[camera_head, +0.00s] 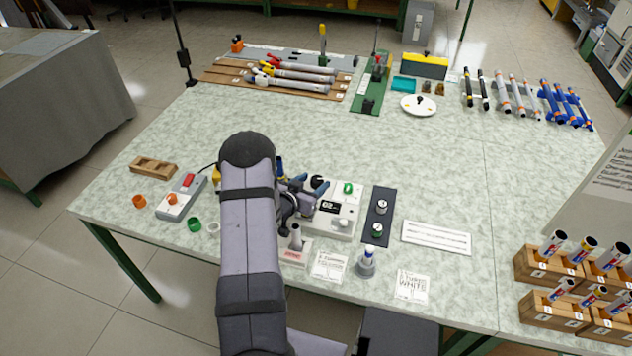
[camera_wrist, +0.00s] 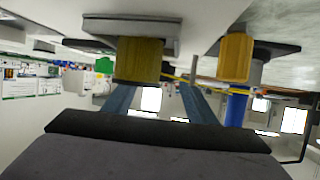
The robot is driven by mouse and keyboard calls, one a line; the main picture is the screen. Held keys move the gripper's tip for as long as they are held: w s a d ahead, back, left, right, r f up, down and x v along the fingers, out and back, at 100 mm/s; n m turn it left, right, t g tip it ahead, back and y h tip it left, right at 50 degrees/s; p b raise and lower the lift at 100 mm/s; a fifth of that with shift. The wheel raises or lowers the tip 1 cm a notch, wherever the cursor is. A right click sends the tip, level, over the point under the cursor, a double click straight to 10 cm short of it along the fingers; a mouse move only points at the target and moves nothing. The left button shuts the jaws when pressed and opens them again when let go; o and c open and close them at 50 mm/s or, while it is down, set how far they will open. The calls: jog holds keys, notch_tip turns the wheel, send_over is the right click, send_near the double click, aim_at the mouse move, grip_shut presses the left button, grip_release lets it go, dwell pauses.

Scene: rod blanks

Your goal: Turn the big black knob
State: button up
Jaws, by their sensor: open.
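A black knob (camera_head: 317,182) sits at the back left of a white control panel (camera_head: 345,222) in the head view. My gripper (camera_head: 300,194) is low over the panel's left side, close beside the knob. I cannot tell whether they touch. My arm hides part of the panel's left surroundings. In the wrist view, the two blue-grey fingers of my gripper (camera_wrist: 157,100) are apart. A yellow cylinder (camera_wrist: 139,60) shows beyond the fingers, and the black knob cannot be made out there. Another black knob (camera_head: 419,99) stands on a white disc at the back.
The panel also carries a green ring-shaped part (camera_head: 348,188). A dark strip with two knobs (camera_head: 379,215) stands to its right. A grey box with a red switch (camera_head: 182,194) lies left of my arm. The table's middle behind the panel is clear.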

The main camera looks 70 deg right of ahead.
jog(key=shift+b+v, duration=0.4)
jog(key=shift+v, duration=1.85)
